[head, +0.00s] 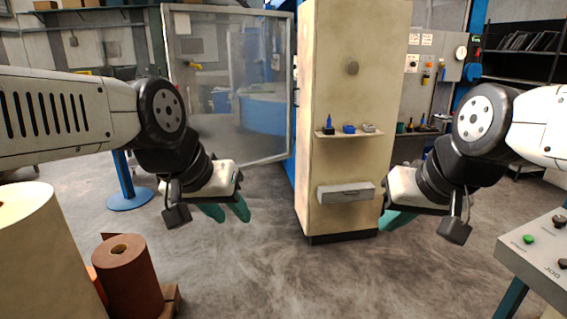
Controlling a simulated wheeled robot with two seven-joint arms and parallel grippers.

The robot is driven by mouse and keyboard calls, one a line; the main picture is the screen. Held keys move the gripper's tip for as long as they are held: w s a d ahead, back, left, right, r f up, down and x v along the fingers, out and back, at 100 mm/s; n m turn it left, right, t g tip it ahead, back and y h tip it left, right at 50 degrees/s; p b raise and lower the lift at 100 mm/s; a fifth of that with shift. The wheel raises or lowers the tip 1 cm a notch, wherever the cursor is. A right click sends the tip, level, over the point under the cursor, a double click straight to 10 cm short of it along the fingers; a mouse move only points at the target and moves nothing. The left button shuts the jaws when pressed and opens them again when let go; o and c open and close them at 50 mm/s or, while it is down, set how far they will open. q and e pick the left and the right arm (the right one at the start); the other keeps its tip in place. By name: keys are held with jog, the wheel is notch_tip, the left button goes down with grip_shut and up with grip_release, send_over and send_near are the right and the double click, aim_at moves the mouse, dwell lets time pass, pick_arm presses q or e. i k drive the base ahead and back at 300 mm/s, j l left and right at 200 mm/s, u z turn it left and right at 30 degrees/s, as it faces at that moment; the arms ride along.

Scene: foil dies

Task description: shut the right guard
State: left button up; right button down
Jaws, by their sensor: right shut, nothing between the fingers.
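A tall guard door (230,100) with a grey metal frame and a clear pane stands swung out at the left centre, its right edge by the cream column. I cannot tell from this view whether it is the right guard. A small yellow piece shows near its left edge, on the pane or behind it. My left gripper (226,213) hangs in front of and below the door, apart from it, its teal fingers slightly apart and empty. My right gripper (397,220) is shut and empty at the right of the column's foot, seen partly from the side.
The cream column (350,100) stands mid-view with a small shelf (348,134) and a grey box (345,192). A brown roll (128,275) and a cream roll (40,260) stand at lower left. A button console (545,255) is at lower right. The middle floor is clear.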

aim_at(183, 77)
jog(key=i+j+u, duration=0.25)
jog(key=i, duration=0.7)
jog(key=i+j+u, duration=0.1)
jog(key=i+u, duration=0.15)
jog(key=i, duration=0.65)
jog(key=i+u, duration=0.2)
jog(key=i, duration=0.3)
jog(key=i+u, duration=0.2)
jog(key=i, duration=0.25)
jog(key=i+l+u, duration=0.15)
jog(key=i, duration=0.3)
jog(key=i+l+u, duration=0.2)
jog(key=i, duration=0.25)
jog(key=l, duration=0.1)
